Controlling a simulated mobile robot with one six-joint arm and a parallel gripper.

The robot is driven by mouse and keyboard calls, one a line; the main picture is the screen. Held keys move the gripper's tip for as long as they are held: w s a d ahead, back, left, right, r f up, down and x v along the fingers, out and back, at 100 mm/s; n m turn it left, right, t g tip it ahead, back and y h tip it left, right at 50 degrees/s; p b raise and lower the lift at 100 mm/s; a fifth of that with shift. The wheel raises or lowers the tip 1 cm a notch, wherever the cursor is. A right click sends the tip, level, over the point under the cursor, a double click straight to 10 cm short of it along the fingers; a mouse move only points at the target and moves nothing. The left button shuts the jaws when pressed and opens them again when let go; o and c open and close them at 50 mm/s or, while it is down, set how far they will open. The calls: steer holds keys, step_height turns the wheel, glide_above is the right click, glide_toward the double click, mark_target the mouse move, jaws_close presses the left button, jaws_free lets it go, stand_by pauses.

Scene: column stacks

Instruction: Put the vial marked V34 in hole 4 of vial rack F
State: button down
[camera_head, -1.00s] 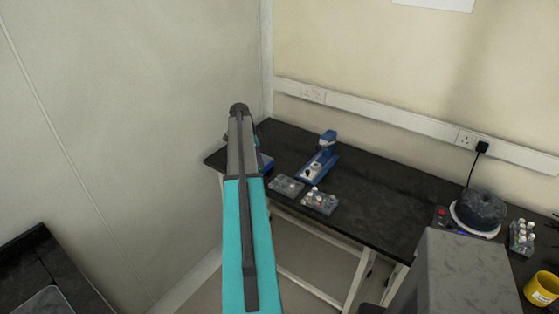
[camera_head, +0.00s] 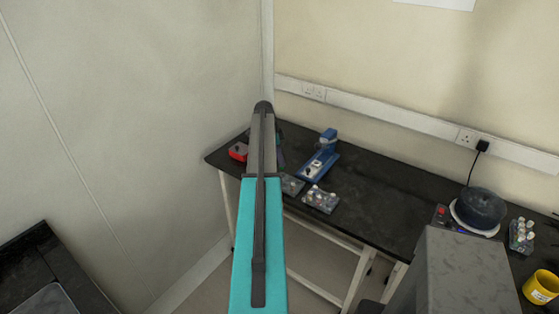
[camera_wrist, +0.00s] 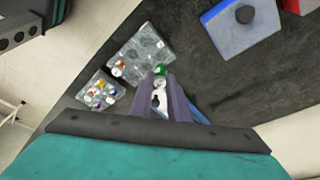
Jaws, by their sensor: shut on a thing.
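In the wrist view my gripper (camera_wrist: 161,84) is shut on a vial with a green cap (camera_wrist: 160,70). Its marking cannot be read. A grey rack (camera_wrist: 148,42) with mostly empty holes lies just beyond and left of the vial, apart from it. A second rack (camera_wrist: 92,82) beside it holds several capped vials. In the head view these racks are the partly hidden one (camera_head: 292,186) behind my arm and the filled one (camera_head: 321,201). My gripper's fingers are mostly hidden by the arm there. No rack letter is readable.
A blue-and-white device (camera_head: 318,163) stands behind the racks. A red box (camera_head: 238,151) lies at the bench's left end. At the right are a round dark-topped device (camera_head: 479,209), another vial rack (camera_head: 521,236) and a yellow mug (camera_head: 541,289). The middle of the bench (camera_head: 385,200) is clear.

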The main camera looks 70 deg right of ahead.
mark_target(282, 169)
steer(key=shift+f+b, duration=0.4)
steer(key=shift+f, duration=1.35)
steer(key=shift+f+b, duration=0.1)
steer(key=shift+b, duration=0.3)
stand_by(0.9)
steer(key=shift+b+x, duration=0.75)
steer(key=shift+x, duration=0.25)
stand_by(1.0)
steer(key=shift+w+a, duration=0.1)
steer(key=shift+w, duration=0.05)
steer(key=c, duration=1.6)
jaws_free()
steer(key=o, duration=0.3)
